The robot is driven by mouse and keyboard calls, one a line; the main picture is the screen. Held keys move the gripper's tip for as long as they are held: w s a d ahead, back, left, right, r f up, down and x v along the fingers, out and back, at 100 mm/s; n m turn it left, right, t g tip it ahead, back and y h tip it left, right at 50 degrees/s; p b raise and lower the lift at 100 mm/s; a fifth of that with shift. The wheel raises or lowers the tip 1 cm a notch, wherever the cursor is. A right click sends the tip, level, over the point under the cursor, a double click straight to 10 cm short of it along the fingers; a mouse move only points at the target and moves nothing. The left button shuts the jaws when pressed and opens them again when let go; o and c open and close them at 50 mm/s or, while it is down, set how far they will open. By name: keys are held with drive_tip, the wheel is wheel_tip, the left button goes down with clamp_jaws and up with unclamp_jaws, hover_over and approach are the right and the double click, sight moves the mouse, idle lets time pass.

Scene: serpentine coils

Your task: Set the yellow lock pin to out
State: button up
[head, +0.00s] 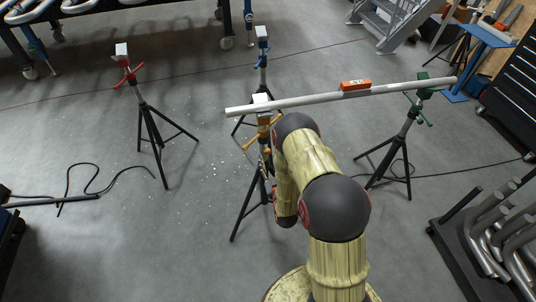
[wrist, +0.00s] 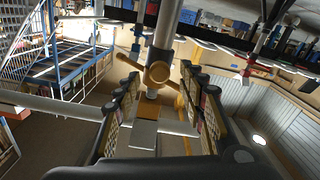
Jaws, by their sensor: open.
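The yellow lock pin (wrist: 158,74) shows in the wrist view as a knob with handle arms, on the grey post (wrist: 168,25) of a tripod stand. My gripper (wrist: 160,82) is open, with one finger on each side of the yellow knob. Whether either finger touches it I cannot tell. In the head view the yellow fittings (head: 250,142) of this stand show just left of my arm, below its white top block (head: 262,102). My arm hides much of the stand and my gripper there. The pin's in or out position is not clear.
A long grey pipe (head: 300,101) lies across the yellow and green (head: 417,112) stands, with an orange level (head: 356,85) on it. Red (head: 128,75) and blue (head: 262,58) stands are at left and behind. A bent pipe rack (head: 495,235) is at right. Floor left is mostly free.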

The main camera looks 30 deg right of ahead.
drive_tip(key=v, duration=0.8)
drive_tip(key=shift+w, duration=0.1)
